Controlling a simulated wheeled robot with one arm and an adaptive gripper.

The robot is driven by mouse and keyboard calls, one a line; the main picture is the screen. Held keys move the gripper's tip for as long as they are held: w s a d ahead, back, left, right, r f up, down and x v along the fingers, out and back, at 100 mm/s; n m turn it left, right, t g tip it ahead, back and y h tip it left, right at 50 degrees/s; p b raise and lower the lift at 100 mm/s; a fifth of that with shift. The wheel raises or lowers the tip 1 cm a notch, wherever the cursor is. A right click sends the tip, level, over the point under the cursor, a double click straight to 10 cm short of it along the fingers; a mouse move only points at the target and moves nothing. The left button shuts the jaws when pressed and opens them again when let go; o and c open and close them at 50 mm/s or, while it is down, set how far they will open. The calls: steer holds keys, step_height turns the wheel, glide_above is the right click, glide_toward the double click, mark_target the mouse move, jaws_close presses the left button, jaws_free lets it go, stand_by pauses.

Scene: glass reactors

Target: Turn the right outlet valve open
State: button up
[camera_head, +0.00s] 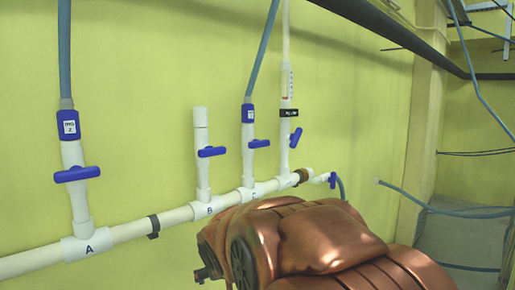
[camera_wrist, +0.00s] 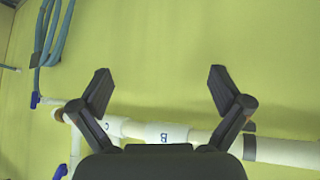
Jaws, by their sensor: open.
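The right outlet valve (camera_head: 332,180) is at the right end of the white pipe in the head view. Its small blue handle stands about upright, across the line of the pipe. A blue hose leaves beyond it. In the wrist view, which is upside down, a blue handle (camera_wrist: 35,99) at the pipe's far left end looks like the same valve. My gripper (camera_wrist: 158,90) is open and empty, its fingers spread in front of the wall near the pipe's B label. It is well apart from that valve. In the head view my arm hides the fingers.
The white pipe (camera_head: 130,232) runs along the yellow wall with upright branches A (camera_head: 77,174), B (camera_head: 211,152) and C (camera_head: 258,144), each with a crosswise blue handle. A flow-meter branch (camera_head: 288,90) has a tilted handle (camera_head: 296,138). Hoses (camera_wrist: 52,40) hang near the outlet end.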

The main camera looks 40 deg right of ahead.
mark_target(262, 145)
steer(key=w+d+r+m+t+h+b, duration=0.1)
steer(key=w+d+r+t+h, duration=0.1)
steer(key=w+d+r+t, duration=0.45)
steer(key=w+d+r+m+t+h+b, duration=0.1)
steer(key=w+d+r, duration=0.3)
steer(key=d+r, duration=0.55)
steer(key=s+d+r+n+t+y, duration=0.1)
steer(key=d+r+n+t+y, duration=0.1)
steer(key=r, duration=0.1)
steer(key=s+d+r+n+t+y+b, duration=0.1)
steer(key=s+d+r+n+t+y, duration=0.1)
steer(key=d+r+t, duration=0.1)
steer(key=s+d+r+n+t+y, duration=0.1)
steer(key=d+r+n+t+y, duration=0.1)
steer(key=d+t+y, duration=0.1)
steer(key=shift+s+d+r+n, duration=0.15)
steer(key=shift+r+n, duration=0.25)
steer(key=shift+p+x, duration=0.55)
steer(key=shift+x, duration=2.85)
steer(key=shift+c, duration=0.4)
steer(key=c, duration=0.8)
